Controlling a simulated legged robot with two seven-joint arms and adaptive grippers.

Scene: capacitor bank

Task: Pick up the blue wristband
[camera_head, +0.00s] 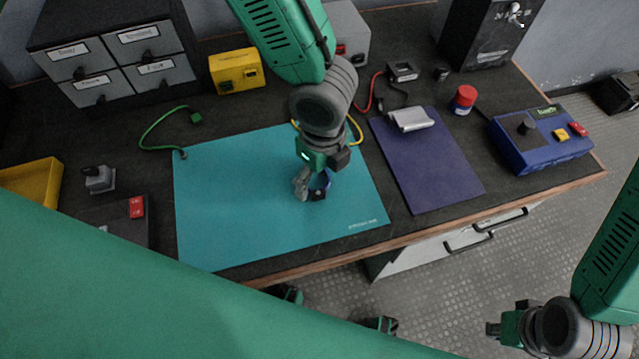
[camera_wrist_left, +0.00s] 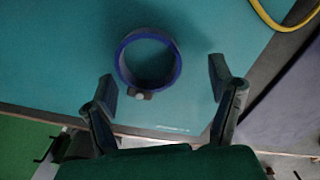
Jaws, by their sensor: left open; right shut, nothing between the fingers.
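The blue wristband is a ring (camera_wrist_left: 177,62) with a small grey clasp, resting on the teal mat (camera_head: 230,200). In the left wrist view, my left gripper (camera_wrist_left: 162,86) is open, with a finger low on each side of the picture. The ring appears just ahead of the fingertips, nearer the left finger, with nothing gripped. My right gripper (camera_head: 494,329) is shut and empty, over the floor at the lower right.
A yellow cable (camera_head: 355,130) lies by the mat's back right. A purple clipboard (camera_head: 430,165) lies to the right, then a red-capped jar (camera_head: 464,99) and a blue device (camera_head: 540,145). Drawers (camera_head: 115,55) and a yellow box (camera_head: 237,71) stand at the back. The mat's left part is clear.

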